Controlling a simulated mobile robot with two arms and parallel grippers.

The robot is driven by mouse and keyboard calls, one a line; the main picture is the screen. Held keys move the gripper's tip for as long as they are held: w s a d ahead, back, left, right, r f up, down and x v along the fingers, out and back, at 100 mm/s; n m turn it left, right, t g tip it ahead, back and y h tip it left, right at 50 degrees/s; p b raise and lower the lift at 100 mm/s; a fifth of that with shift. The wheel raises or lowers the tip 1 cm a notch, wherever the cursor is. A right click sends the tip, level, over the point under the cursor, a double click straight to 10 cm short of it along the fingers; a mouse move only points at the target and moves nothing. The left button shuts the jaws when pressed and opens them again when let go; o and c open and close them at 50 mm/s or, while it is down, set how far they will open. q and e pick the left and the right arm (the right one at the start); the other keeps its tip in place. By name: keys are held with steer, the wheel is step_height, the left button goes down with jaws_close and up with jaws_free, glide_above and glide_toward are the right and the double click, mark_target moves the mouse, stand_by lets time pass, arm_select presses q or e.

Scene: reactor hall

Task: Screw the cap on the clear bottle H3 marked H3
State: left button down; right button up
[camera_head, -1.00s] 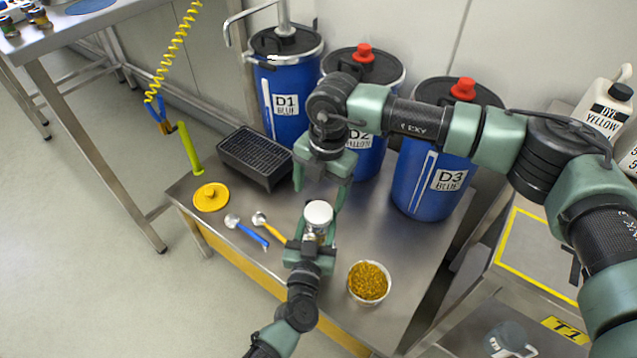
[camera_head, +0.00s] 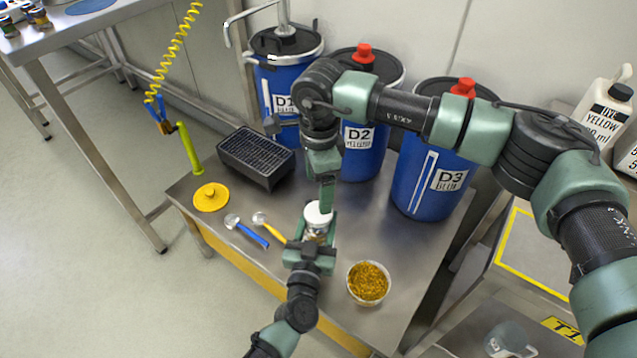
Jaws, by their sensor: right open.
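The bottle (camera_head: 315,237) is a small clear one, mostly hidden by my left gripper's fingers; no H3 mark is readable. A white cap (camera_head: 313,216) sits on top of it; whether it is threaded on cannot be told. My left gripper (camera_head: 318,232) comes in from the bottom, shut around the bottle and holding it upright. My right gripper (camera_head: 326,207) hangs straight down over the cap, open, its fingers seen edge-on so one hides the other. Its tips overlap the cap in the picture; contact cannot be told.
On the metal table (camera_head: 385,240) are a dish of yellow-brown bits (camera_head: 368,284), blue (camera_head: 247,232) and yellow (camera_head: 269,226) scoops, a yellow lid (camera_head: 211,197) and a black grated box (camera_head: 255,158). Blue drums D1 (camera_head: 277,75), D2 (camera_head: 362,165) and D3 (camera_head: 418,190) stand behind.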

mark_target(318, 213)
steer(key=n, duration=0.3)
steer(key=shift+r, duration=0.1)
steer(key=shift+f, duration=4)
steer(key=c, duration=1.5)
steer(key=m, duration=1.2)
steer(key=o, duration=1.6)
steer(key=shift+o, duration=0.2)
